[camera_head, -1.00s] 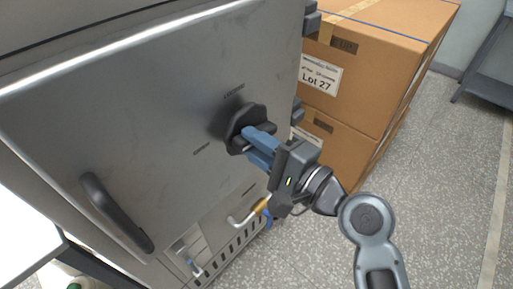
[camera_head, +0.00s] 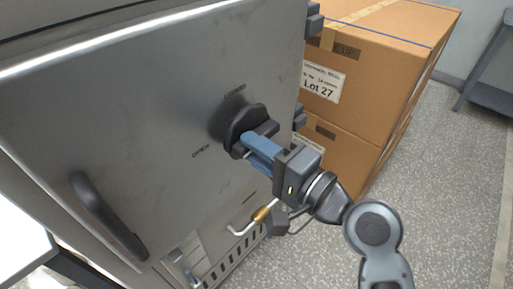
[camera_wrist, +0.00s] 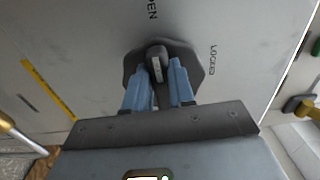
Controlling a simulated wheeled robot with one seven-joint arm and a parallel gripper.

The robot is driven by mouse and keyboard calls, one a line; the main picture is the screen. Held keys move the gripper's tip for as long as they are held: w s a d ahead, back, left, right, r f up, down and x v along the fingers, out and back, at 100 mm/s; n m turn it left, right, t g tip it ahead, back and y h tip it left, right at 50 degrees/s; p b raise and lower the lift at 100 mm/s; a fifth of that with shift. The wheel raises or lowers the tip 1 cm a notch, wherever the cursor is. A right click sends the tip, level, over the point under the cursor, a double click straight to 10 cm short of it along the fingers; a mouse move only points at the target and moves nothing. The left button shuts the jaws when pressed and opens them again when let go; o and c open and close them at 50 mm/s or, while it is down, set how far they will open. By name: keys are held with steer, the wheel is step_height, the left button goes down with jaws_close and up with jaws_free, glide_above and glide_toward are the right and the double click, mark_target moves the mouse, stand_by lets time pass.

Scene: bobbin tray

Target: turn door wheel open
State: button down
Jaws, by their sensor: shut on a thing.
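The black door wheel (camera_head: 238,121) sits on the grey metal door (camera_head: 150,100) of a cabinet. The word LOCKED is above it and OPEN is at its lower left in the head view. My gripper (camera_head: 262,146) has its blue fingers shut on the wheel's raised grip bar. In the wrist view the fingers of my gripper (camera_wrist: 158,88) are on both sides of the bar of the wheel (camera_wrist: 157,64), which has a pale mark. The fingers hide part of the wheel. A black door handle (camera_head: 108,217) is at the lower left, apart from my gripper.
Stacked cardboard boxes (camera_head: 375,75) labelled Lot 27 stand close to the right of the cabinet. A pipe with a brass fitting (camera_head: 260,214) sticks out below the wheel. Speckled floor (camera_head: 440,180) is clear at the right.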

steer(key=c, duration=1)
jaws_free()
steer(key=shift+o, duration=0.2)
steer(key=shift+d, duration=0.1)
steer(key=v, duration=0.7)
steer(key=shift+s+d, duration=0.2)
steer(key=shift+s, duration=0.05)
steer(key=shift+f, duration=0.15)
steer(key=s+d+f+t+h+p, duration=0.2)
steer(key=s+d+f+h, duration=0.25)
steer(key=s+d, duration=0.25)
steer(key=s+d+f+t+h+p, duration=0.1)
steer(key=s+d+f+h+p, duration=0.1)
steer(key=s+d+f+h, duration=0.35)
steer(key=s+d+r+n+h+p, duration=0.1)
steer(key=s+d+r+n+h, duration=0.1)
steer(key=s+r, duration=0.3)
steer(key=s+d+r+n+h+p, duration=0.2)
steer(key=s+r+n, duration=0.3)
steer(key=s, duration=0.8)
steer(key=shift+d+r+t, duration=0.4)
steer(key=shift+d+r, duration=0.1)
steer(key=shift+d, duration=0.35)
